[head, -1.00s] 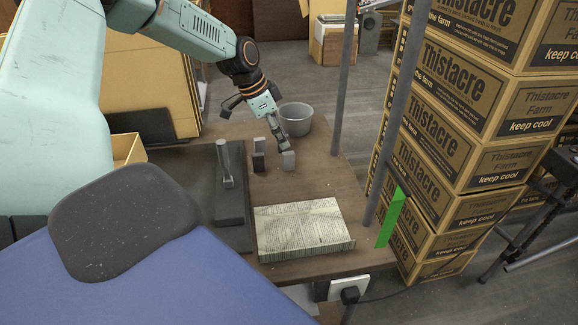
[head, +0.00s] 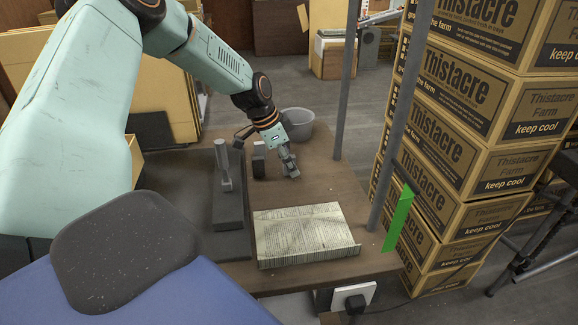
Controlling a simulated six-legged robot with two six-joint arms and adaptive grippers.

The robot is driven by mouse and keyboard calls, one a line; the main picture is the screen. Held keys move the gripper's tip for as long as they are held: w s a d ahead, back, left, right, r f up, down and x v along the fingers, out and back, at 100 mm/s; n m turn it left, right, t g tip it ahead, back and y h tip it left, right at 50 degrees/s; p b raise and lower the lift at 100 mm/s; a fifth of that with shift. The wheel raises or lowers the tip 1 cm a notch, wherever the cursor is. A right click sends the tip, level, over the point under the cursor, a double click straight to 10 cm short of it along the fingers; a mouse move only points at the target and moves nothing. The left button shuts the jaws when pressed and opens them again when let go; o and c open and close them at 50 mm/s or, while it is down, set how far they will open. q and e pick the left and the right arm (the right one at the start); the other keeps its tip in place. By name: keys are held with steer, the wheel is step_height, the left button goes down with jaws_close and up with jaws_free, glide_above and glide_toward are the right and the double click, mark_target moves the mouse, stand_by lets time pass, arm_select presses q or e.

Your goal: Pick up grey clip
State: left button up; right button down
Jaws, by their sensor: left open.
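My left gripper (head: 266,151) is over the brown table, pointing down, with its fingers spread apart. One finger is at its left, and the other reaches down at its right close to the tabletop. A small upright dark and grey piece (head: 258,160) shows between and below the fingers. It may be the grey clip, but it is too small to be sure. The gripper partly covers this area, and I cannot tell whether a finger touches the piece. My right gripper is not in view.
A dark base with a grey upright post (head: 223,165) stands left of the gripper. A grey bucket (head: 299,124) is behind it. Metal poles (head: 408,110) and stacked boxes (head: 470,125) stand at right.

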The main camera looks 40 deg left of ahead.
arm_select(q)
steer(key=shift+w+a, duration=0.1)
steer(key=shift+w+f, duration=0.1)
steer(key=shift+f, duration=0.05)
steer(key=shift+c, duration=1.4)
steer(key=c, duration=0.5)
jaws_close()
step_height(320, 180, up, 10)
steer(key=p, duration=0.3)
steer(key=shift+f+p, duration=0.25)
steer(key=shift+p, duration=0.05)
steer(key=shift+r, duration=0.3)
